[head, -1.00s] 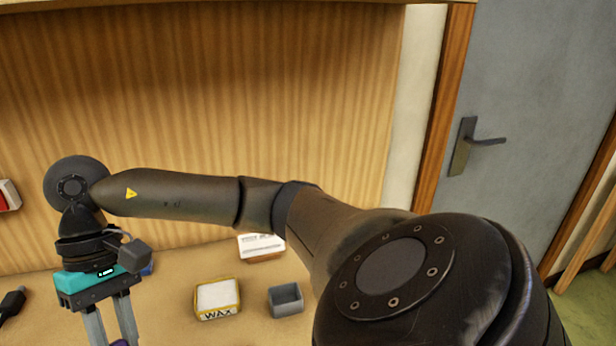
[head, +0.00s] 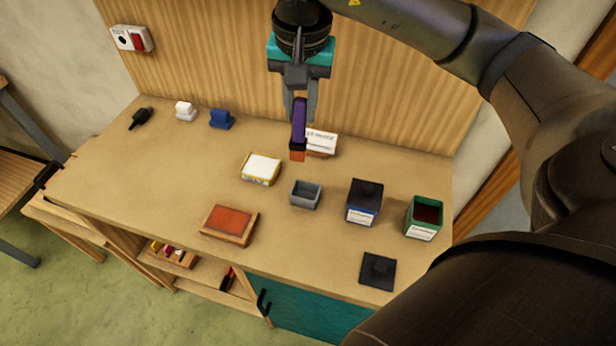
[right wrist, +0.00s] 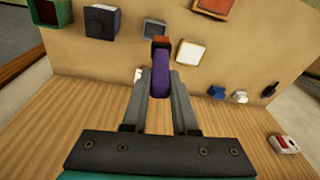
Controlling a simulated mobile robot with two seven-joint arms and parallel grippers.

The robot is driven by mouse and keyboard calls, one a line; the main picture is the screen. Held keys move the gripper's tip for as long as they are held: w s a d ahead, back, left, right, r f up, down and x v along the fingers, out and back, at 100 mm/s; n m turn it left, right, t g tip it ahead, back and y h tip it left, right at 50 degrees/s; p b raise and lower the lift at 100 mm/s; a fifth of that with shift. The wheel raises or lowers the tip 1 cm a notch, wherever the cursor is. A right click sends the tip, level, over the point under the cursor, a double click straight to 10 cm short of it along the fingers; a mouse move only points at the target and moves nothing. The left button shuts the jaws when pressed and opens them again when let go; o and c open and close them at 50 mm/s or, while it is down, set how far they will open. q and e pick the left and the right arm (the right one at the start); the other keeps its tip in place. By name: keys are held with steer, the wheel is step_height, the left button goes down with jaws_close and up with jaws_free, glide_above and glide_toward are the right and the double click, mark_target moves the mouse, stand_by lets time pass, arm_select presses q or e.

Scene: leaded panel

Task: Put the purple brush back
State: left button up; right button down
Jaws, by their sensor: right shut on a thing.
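The purple brush (head: 299,120) hangs upright with its orange-brown bristle end down, above the back part of the workbench. My right gripper (head: 300,100) is shut on its handle. In the right wrist view the brush (right wrist: 160,78) sits between the two fingers, its bristle end pointing away from the gripper. In the head view the bristle end overlaps the left edge of a white-labelled box (head: 321,142); I cannot tell its exact height above the bench. My left gripper is not in view.
On the bench (head: 130,185) stand a wax box (head: 260,169), grey cup (head: 305,194), red-topped tray (head: 229,224), dark-lidded jar (head: 365,200), open green tin (head: 424,217) and black lid (head: 378,270). A tray of small items (head: 170,253) lies on the shelf below. The bench's left part is mostly clear.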

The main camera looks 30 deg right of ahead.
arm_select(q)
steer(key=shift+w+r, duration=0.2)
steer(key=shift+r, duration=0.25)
arm_select(e)
step_height(320, 180, down, 17)
steer(key=w+d+m+h, duration=0.1)
steer(key=shift+d+m, duration=0.2)
steer(key=shift+m, duration=0.1)
steer(key=shift+f, duration=0.15)
steer(key=c, duration=0.7)
jaws_free()
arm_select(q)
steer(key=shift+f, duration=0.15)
